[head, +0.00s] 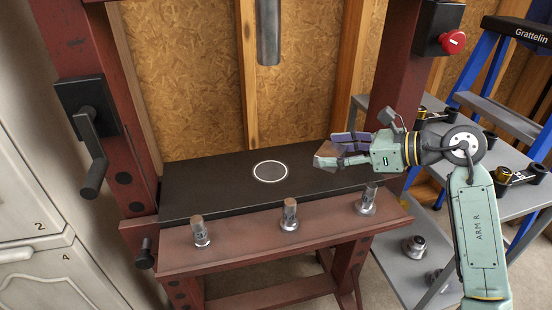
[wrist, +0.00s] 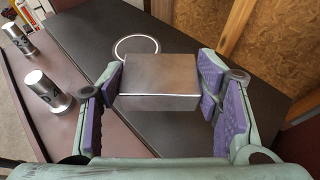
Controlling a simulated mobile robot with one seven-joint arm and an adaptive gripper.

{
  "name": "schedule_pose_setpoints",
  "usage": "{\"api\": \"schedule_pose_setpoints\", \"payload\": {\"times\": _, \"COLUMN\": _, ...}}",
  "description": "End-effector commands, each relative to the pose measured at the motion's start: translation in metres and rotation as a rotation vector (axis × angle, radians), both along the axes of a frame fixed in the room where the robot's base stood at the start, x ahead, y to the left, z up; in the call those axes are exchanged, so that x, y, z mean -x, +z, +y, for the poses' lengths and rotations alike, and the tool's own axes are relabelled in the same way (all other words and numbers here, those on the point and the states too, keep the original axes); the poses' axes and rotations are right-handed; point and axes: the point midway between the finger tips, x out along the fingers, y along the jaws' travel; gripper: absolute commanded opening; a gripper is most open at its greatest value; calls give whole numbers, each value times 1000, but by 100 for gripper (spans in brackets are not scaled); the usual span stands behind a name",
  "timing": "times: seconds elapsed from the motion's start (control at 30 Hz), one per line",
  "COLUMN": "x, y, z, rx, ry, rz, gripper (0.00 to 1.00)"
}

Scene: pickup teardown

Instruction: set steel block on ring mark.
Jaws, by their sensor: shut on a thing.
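A steel block (wrist: 160,82) is held between the purple pads of my gripper (wrist: 162,100). In the head view the steel block (head: 327,155) shows at the tip of my gripper (head: 338,152), above the right part of the dark press bed. The ring mark (head: 270,171) is a white circle on the bed, left of the block. In the wrist view the ring mark (wrist: 137,46) lies beyond the block, with its near edge close to or behind the block's top edge. Nothing is on the ring.
Several steel pins stand along the front red beam, such as one at the middle (head: 290,214). A grey ram (head: 268,32) hangs above the bed. A crank handle (head: 90,140) is on the left post. The dark bed (head: 205,185) is otherwise clear.

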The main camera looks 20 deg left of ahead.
Motion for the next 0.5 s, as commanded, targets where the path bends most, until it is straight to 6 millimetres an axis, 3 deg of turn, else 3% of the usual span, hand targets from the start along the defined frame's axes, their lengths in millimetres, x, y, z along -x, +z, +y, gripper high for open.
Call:
{"api": "schedule_pose_setpoints", "payload": {"times": 0.3, "x": 11, "y": -1, "z": 78, "rx": -5, "ry": 5, "rz": -1, "gripper": 0}}
{"api": "schedule_pose_setpoints", "payload": {"times": 0.5, "x": 15, "y": -6, "z": 111, "rx": -5, "ry": 2, "rz": -1, "gripper": 0}}
